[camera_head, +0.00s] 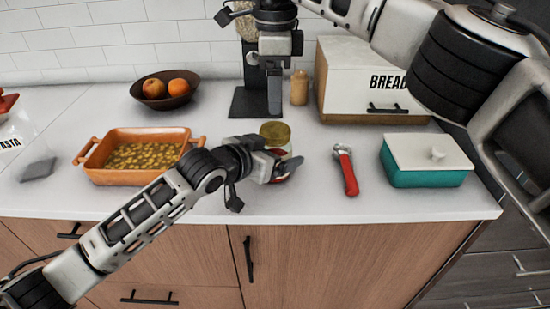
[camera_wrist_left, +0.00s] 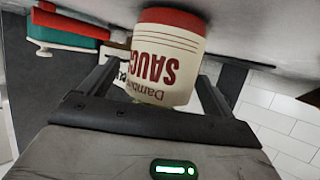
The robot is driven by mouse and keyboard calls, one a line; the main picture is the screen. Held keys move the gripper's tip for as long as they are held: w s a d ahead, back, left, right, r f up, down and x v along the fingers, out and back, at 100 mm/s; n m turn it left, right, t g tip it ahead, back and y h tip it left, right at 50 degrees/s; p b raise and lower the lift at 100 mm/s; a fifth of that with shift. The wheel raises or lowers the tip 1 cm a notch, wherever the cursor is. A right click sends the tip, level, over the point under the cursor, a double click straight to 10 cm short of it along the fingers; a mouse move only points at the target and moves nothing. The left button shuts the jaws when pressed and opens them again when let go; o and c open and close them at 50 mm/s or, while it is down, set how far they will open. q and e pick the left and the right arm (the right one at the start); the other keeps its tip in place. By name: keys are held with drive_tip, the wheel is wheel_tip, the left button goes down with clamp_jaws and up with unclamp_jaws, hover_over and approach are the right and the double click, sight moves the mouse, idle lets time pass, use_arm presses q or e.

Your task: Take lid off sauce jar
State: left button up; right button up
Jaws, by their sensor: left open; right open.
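The sauce jar (camera_head: 277,150) stands on the counter, with a gold-olive lid (camera_head: 275,131) on top and a red band at its base. The jar also shows upside down in the left wrist view (camera_wrist_left: 165,55), its label reading SAUCE. My left gripper (camera_head: 284,168) is open, low at the jar, with its fingers on either side of it; I cannot tell whether they touch it. The left gripper hides part of the jar in the head view. My right gripper (camera_head: 274,105) is open, pointing down, just above or behind the lid, and holds nothing.
An orange baking dish (camera_head: 95,163) is left of the jar. A red-handled tool (camera_head: 348,175) and a teal dish with white lid (camera_head: 430,178) are to the right. A bread box (camera_head: 350,80), wooden shaker (camera_head: 299,88) and fruit bowl (camera_head: 165,100) stand behind.

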sight(275, 130)
use_arm(q)
clamp_jaws()
use_arm(e)
drive_tip(key=m, duration=1.5)
drive_tip(key=shift+m, duration=0.3)
drive_tip(key=m, duration=0.4)
drive_tip(key=shift+m, duration=0.4)
drive_tip(key=m, duration=1.5)
drive_tip(key=shift+f+m, duration=0.2)
drive_tip(key=shift+m, duration=0.1)
wheel_tip(275, 130, down, 8)
drive_tip(key=shift+r, duration=0.25)
